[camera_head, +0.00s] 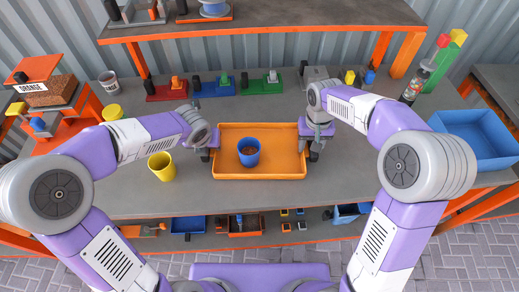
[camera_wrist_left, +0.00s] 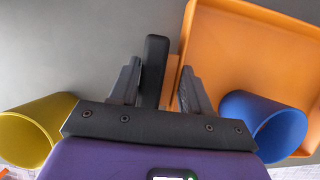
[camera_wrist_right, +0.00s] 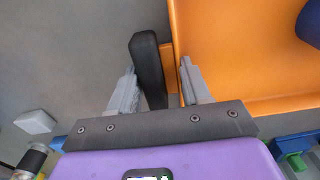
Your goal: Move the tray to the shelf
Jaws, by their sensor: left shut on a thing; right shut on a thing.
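The orange tray (camera_head: 285,134) rests on the grey workbench, with a blue cup (camera_head: 248,153) standing inside it. The cup holds some brown material. The shelf (camera_head: 265,30) is the raised grey board with an orange edge behind the bench. My left gripper (camera_head: 208,150) is at the tray's left side, its fingers around the black handle (camera_wrist_left: 153,72). My right gripper (camera_head: 312,144) is at the tray's right side, its fingers around the other black handle (camera_wrist_right: 148,68). In the left wrist view the tray (camera_wrist_left: 245,20) lies to the right of the fingers.
A yellow cup (camera_head: 161,167) stands just left of the tray near my left arm. A blue bin (camera_head: 480,138) is at the right. Red, blue and green fixtures (camera_head: 215,86) line the bench behind the tray, under the shelf. A bottle (camera_head: 415,82) stands at the back right.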

